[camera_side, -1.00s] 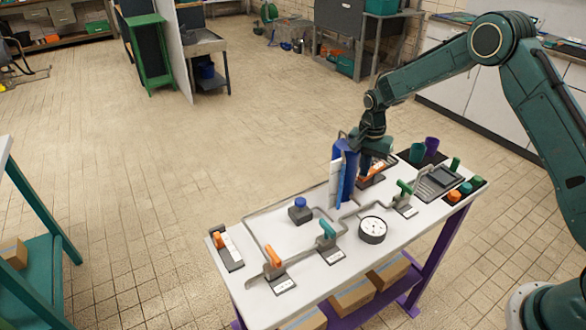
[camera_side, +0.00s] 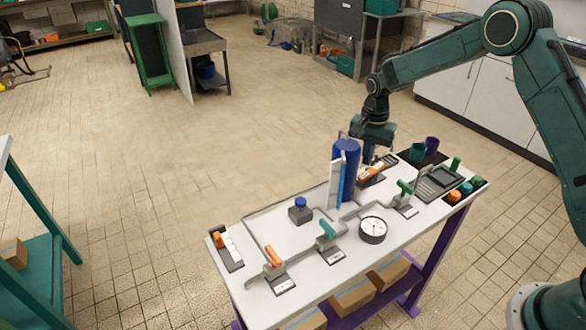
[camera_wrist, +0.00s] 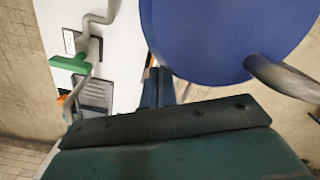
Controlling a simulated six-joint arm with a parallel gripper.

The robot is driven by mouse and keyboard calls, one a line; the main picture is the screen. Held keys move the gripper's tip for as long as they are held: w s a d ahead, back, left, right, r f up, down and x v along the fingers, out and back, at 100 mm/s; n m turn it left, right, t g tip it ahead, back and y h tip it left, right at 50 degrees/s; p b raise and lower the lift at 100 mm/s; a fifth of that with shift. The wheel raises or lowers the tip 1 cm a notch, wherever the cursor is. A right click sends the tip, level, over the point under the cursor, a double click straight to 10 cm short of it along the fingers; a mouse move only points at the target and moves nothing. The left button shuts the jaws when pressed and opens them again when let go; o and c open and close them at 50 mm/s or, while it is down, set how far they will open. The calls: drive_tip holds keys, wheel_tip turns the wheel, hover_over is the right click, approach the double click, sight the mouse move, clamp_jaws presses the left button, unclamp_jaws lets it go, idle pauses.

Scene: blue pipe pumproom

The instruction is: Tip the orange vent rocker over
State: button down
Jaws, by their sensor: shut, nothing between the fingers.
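An orange rocker (camera_side: 371,174) sits on a dark base on the white bench, just right of the tall blue cylinder. Its exact tilt is too small to tell. My gripper (camera_side: 369,155) is shut and empty, pointing down behind the rocker and close to it. Whether they touch cannot be told. In the wrist view my shut fingers (camera_wrist: 160,88) show beside the large blue cylinder top (camera_wrist: 228,35); the rocker is not clearly visible there.
The blue cylinder (camera_side: 347,170) stands close to my gripper on its left. A green-handled valve (camera_side: 404,188), a round gauge (camera_side: 373,230) and a grey panel (camera_side: 440,181) occupy the bench. Open floor lies behind.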

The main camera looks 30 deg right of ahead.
wheel_tip(320, 180, up, 4)
drive_tip(key=shift+r, duration=0.15)
idle(0.5)
wheel_tip(320, 180, up, 11)
drive_tip(key=n+t, duration=0.1)
drive_tip(key=n, duration=0.2)
hover_over(364, 177)
drive_tip(key=s+a, duration=0.2)
drive_tip(key=s, duration=0.4)
drive_tip(key=s+a+r+n+t, duration=0.1)
drive_tip(key=s+r+n+t, duration=0.15)
drive_tip(key=s+r, duration=0.55)
drive_tip(key=s+a+n+t, duration=0.2)
drive_tip(key=s+n, duration=0.4)
drive_tip(key=s, duration=1.5)
drive_tip(key=shift+r, duration=0.2)
